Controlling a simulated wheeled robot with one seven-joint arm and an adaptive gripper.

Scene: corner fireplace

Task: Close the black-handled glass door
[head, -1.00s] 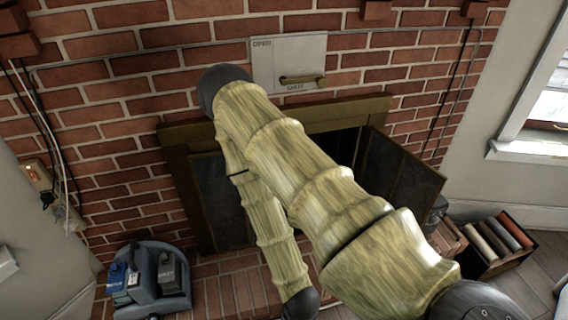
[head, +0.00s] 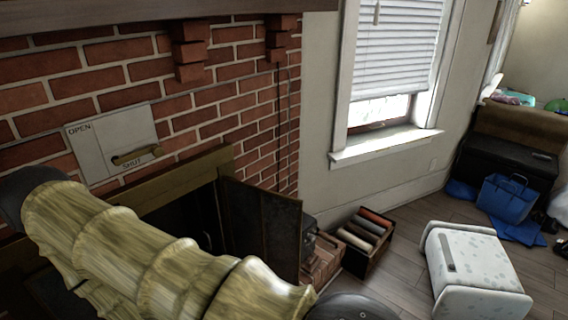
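The fireplace's dark glass door (head: 262,226) stands open, swung outward at the right side of the brass-coloured frame (head: 165,187). I cannot make out its black handle. My arm crosses the lower left of the head view and hides much of the fireplace opening and the left part of the frame. My gripper is outside the picture, so its state does not show.
A crate of rolled items (head: 368,240) stands on the floor right of the open door. A white speckled box (head: 472,270) stands farther right. A blue bag (head: 507,199) lies near a black chest (head: 505,165). Wooden floor lies between crate and box.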

